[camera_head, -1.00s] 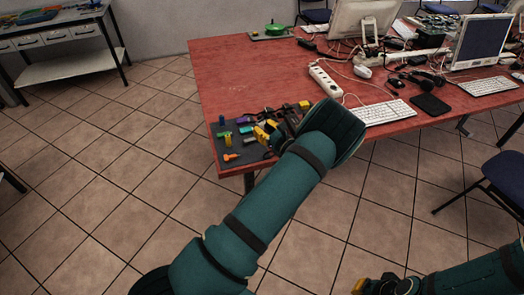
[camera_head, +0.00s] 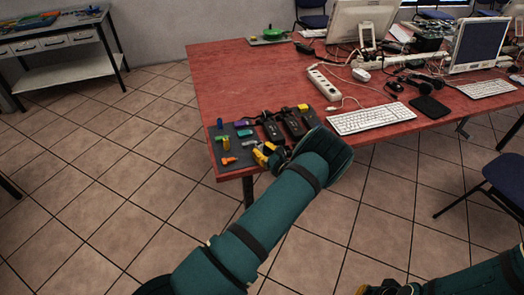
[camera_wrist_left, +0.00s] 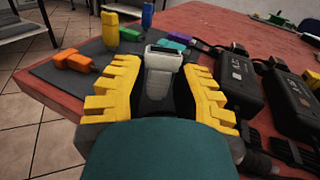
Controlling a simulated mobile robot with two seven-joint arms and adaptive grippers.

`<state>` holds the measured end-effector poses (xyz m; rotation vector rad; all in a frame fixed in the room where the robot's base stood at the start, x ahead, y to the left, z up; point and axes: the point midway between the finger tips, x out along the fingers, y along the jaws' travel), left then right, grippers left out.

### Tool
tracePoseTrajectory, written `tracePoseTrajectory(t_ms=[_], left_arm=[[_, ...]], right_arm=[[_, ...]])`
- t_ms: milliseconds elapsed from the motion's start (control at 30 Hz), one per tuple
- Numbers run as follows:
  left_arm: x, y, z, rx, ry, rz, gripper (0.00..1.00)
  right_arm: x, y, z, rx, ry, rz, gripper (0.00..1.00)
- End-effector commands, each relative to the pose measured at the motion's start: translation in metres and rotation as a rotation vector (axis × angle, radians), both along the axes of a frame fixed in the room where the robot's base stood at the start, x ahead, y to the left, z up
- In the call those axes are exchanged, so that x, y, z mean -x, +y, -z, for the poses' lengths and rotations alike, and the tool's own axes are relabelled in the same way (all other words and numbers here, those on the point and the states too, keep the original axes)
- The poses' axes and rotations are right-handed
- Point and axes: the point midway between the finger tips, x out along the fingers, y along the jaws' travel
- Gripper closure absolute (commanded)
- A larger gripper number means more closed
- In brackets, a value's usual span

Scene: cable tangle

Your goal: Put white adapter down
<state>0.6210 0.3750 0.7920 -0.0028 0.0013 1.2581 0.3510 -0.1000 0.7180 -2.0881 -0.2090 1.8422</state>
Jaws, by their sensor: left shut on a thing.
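In the left wrist view, the white adapter (camera_wrist_left: 163,61) is between the yellow fingers of my left gripper (camera_wrist_left: 163,78). That gripper is shut on it. In the head view, my left gripper (camera_head: 263,154) is low at the front edge of the dark mat (camera_head: 239,151), at the table's near left corner. The adapter is over the mat; I cannot tell whether it touches it. My right gripper (camera_head: 378,288) shows only partly at the bottom edge of the head view, away from the table, and its fingers are not clear.
Black adapters (camera_wrist_left: 237,75) lie close on the right. A power strip (camera_head: 324,83) and keyboard (camera_head: 373,117) are farther right. Bare mat shows between the orange connector and my gripper.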

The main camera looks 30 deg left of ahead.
Motion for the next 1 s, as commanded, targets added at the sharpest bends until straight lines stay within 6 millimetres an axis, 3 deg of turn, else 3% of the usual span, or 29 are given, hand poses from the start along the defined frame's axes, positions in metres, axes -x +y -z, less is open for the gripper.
tracePoseTrajectory(t_ms=[33, 67, 100, 133, 533, 1000], left_arm=[[0.0, 0.0, 0.003, 0.0, 0.0, 0.0, 1.0], [0.0, 0.0, 0.003, 0.0, 0.0, 0.0, 0.64], [0.0, 0.0, 0.002, 0.0, 0.0, 0.0, 0.5], [0.0, 0.0, 0.002, 0.0, 0.0, 0.0, 0.47], [0.0, 0.0, -0.003, 0.0, 0.0, 0.0, 0.47], [0.027, -0.084, -0.002, 0.0, 0.001, 0.003, 0.47]], right_arm=[[0.0, 0.0, 0.003, 0.0, -0.001, 0.0, 1.0], [0.0, 0.0, 0.003, 0.0, -0.001, 0.0, 1.0], [0.0, 0.0, 0.002, 0.0, -0.001, 0.0, 1.0], [0.0, 0.0, 0.002, 0.0, -0.001, 0.0, 1.0], [0.0, 0.0, -0.003, 0.0, 0.0, 0.0, 1.0], [0.002, 0.0, -0.012, -0.001, 0.006, -0.001, 1.0]])
